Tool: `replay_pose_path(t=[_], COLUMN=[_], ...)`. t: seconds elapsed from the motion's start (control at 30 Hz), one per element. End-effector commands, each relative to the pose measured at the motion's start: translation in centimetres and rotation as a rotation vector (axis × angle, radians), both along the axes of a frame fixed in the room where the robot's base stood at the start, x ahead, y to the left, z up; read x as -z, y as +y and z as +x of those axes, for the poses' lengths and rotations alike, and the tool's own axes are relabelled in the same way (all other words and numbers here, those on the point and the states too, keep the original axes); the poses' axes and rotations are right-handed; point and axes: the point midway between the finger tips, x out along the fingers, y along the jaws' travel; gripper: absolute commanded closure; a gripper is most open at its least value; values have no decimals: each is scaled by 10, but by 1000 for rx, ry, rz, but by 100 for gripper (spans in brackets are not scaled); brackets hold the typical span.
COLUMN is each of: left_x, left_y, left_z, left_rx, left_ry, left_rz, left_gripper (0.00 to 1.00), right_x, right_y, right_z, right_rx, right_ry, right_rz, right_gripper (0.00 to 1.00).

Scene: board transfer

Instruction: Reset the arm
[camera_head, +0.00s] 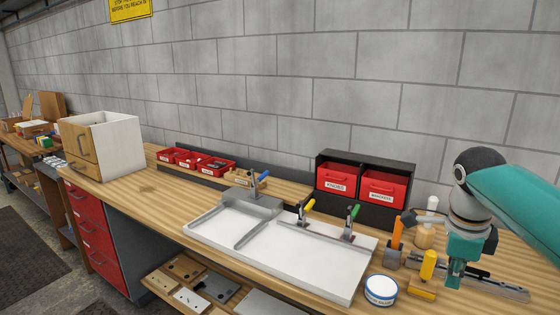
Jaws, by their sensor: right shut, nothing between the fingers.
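My right arm (520,200) comes in from the right edge, with a teal link and a dark wrist. My right gripper (456,276) points down over the right part of the bench, shut and empty. It is beside a yellow-handled tool (428,267) and in front of a grey rail (500,285); whether it touches either I cannot tell. A white board fixture (280,250) with toggle clamps lies on the wooden bench to the left of the gripper. My left gripper is not in view.
A white round tin (381,290) stands at the bench's front edge. Behind are a black cabinet with red drawers (337,181), red bins (208,167) and an orange-handled tool (397,235). A white wooden box (118,145) stands at left. A lower shelf (165,290) holds several plates.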

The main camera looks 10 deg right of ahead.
Motion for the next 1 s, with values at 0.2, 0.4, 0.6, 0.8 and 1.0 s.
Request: replay_pose_path(t=[0.2, 0.4, 0.6, 0.8, 1.0], left_x=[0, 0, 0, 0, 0], left_y=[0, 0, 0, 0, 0], left_z=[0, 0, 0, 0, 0], left_rx=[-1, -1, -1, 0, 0], left_ry=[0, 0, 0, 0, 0], left_rz=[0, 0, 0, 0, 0], left_gripper=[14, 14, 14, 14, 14], right_x=[58, 130, 243, 351, 431], right_y=[18, 43, 93, 158, 230], right_z=[3, 0, -21, -76, -162], right_rx=[-44, -116, -348, -689, -1105], right_ry=[152, 292, 433, 479, 367], right_rz=[22, 69, 193, 394, 600], right_gripper=[100, 100, 100, 100, 100])
